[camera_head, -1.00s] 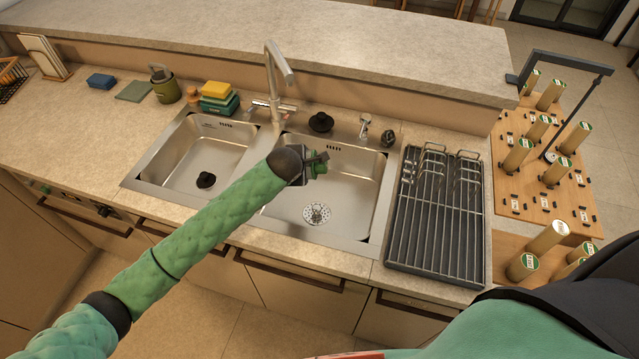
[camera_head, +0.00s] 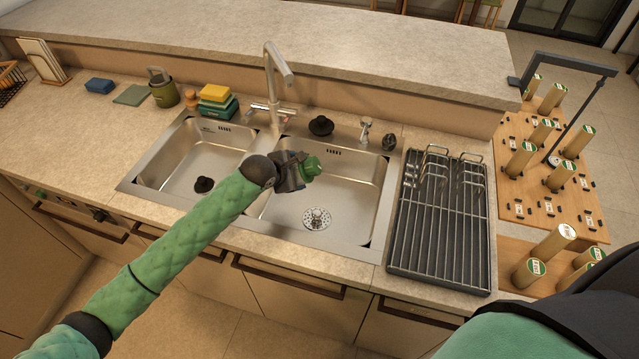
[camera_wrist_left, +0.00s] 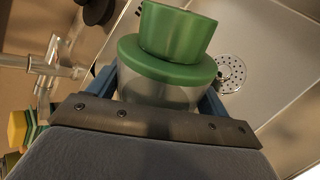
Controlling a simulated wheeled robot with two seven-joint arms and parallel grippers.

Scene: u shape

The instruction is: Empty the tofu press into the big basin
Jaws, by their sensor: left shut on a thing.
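The tofu press (camera_wrist_left: 170,70) is a small clear tub with a green rim and a green cup-shaped top. My left gripper (camera_wrist_left: 165,95) is shut around its clear body in the left wrist view. In the head view the green press (camera_head: 311,167) shows at the end of my left gripper (camera_head: 298,170), held tilted above the right, larger basin (camera_head: 345,215). That basin has a perforated drain (camera_head: 317,219), also seen in the left wrist view (camera_wrist_left: 230,72). The inside of the press is not visible. My right gripper is not in view.
The faucet (camera_head: 272,85) stands behind the divider between the basins. The smaller basin (camera_head: 190,165) is at left with a black stopper (camera_head: 204,185). A dark drying rack (camera_head: 440,225) lies right of the sink. Sponges (camera_head: 215,97) sit behind the left basin.

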